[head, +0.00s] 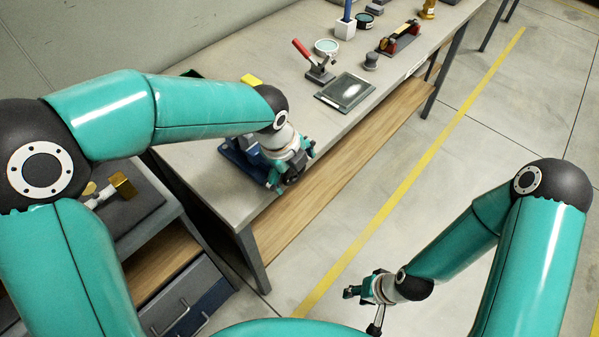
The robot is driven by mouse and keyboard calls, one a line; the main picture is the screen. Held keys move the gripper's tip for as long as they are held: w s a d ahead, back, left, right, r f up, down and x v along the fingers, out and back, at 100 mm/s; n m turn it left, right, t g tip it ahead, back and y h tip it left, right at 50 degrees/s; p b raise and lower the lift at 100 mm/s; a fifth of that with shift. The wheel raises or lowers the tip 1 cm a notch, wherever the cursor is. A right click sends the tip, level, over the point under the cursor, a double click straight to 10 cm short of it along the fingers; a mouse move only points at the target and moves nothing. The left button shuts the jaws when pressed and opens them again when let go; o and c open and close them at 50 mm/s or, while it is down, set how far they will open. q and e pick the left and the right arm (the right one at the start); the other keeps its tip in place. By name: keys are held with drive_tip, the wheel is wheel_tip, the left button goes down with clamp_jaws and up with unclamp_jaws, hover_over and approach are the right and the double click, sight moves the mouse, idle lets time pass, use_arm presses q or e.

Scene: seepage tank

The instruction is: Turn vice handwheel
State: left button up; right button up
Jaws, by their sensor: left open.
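A blue vice (236,158) sits at the near front corner of the workbench. My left gripper (290,176) is at its right side, over the bench's front edge, and covers part of it. The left gripper is open. The vice's handwheel cannot be made out; the gripper and wrist cover that side. I cannot tell whether the fingers touch it. My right gripper (362,309) hangs low over the floor, away from the bench, with its fingers apart and nothing between them.
Along the workbench (207,168) stand a red-handled toggle clamp (315,64), a dark plate (345,91), a round dish (326,46) and a yellow block (251,80). A lower cabinet (181,300) with a brass-coloured item (123,186) is at left. The floor at right is clear.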

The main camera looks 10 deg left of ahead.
use_arm(q)
drive_tip(key=shift+x, duration=1.1)
